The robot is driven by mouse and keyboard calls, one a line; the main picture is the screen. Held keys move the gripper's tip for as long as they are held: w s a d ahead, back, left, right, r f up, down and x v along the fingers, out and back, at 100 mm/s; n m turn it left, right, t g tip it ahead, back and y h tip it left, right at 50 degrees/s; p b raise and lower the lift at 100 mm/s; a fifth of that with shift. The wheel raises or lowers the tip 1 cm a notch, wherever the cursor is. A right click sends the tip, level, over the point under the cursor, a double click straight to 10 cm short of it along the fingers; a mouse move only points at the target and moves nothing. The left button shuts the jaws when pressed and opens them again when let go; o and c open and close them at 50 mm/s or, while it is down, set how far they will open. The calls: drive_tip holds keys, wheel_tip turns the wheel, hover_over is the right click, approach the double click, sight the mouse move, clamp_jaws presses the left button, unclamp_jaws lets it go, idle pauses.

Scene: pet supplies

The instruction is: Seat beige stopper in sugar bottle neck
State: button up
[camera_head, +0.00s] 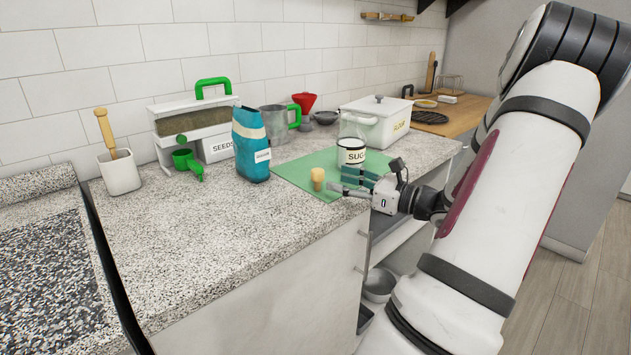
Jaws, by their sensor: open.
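The beige stopper (317,179) stands upright on the green mat (297,172), near its front edge. The fingers are open and look empty, a little right of the stopper. They lie in front of the bottle's lower part and hide its base.
A blue bag (250,146) stands left of the mat. A seeds box (215,147) with a green scoop, a metal jug (274,122), a red funnel (304,103) and a white lidded container (378,121) line the back. The front left granite counter (220,235) is clear.

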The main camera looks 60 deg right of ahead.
sight(323, 175)
drive_tip(key=shift+w+b, duration=0.8)
drive_tip(key=shift+w, duration=3.05)
drive_tip(key=c, duration=0.9)
